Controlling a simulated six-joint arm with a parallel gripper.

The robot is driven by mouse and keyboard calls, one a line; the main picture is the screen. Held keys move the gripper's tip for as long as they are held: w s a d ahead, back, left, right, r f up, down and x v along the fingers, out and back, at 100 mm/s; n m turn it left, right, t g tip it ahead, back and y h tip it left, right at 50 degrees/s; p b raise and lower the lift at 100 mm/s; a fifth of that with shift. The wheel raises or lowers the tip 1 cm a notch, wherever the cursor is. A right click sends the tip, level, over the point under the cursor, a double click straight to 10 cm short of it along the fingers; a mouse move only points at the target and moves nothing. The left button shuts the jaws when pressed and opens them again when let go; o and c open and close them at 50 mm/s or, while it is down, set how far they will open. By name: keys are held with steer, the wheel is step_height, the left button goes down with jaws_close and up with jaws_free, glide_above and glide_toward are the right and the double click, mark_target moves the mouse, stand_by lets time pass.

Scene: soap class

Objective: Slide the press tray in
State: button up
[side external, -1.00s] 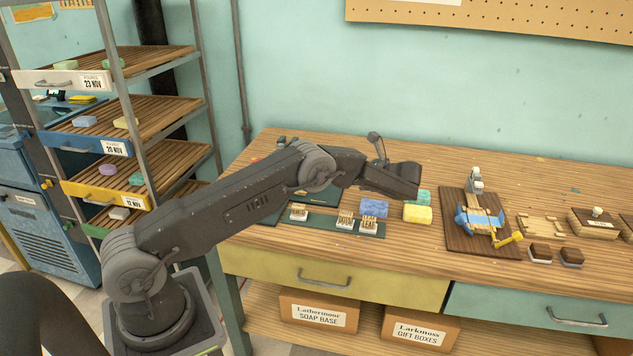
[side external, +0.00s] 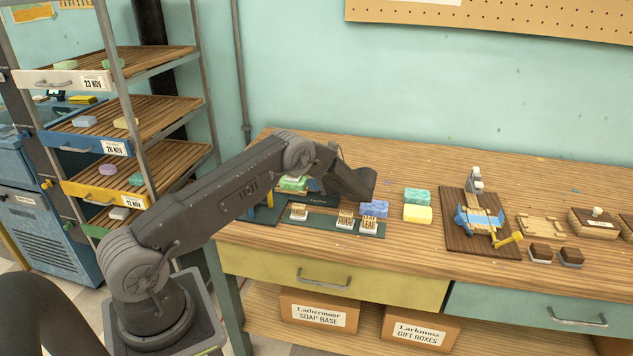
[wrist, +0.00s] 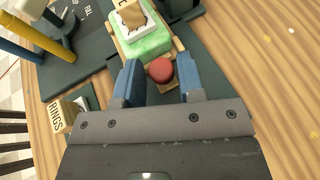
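In the wrist view the press tray (wrist: 173,84) is a light wooden slide with a round red knob (wrist: 160,70) at its near end. A pale green soap (wrist: 146,45) lies on it, with a white and wooden stamp (wrist: 131,14) on top. My gripper (wrist: 159,76) is open, its two blue fingers on either side of the red knob with gaps visible; I cannot tell whether they touch the tray. In the side external view the green soap (side external: 292,184) shows behind my arm, which hides my fingers and most of the press.
A dark green press base (wrist: 75,78) with a yellow post (wrist: 38,38) stands at the wrist view's upper left. A lettered stamp (wrist: 62,115) sits nearby. Blue (side external: 374,208), yellow (side external: 417,213) and teal (side external: 417,195) blocks stand to the right, before a dark board (side external: 454,208).

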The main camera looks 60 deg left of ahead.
steer(key=shift+s+a+f, duration=0.15)
steer(key=shift+a, duration=0.15)
steer(key=shift+c, duration=0.3)
jaws_close()
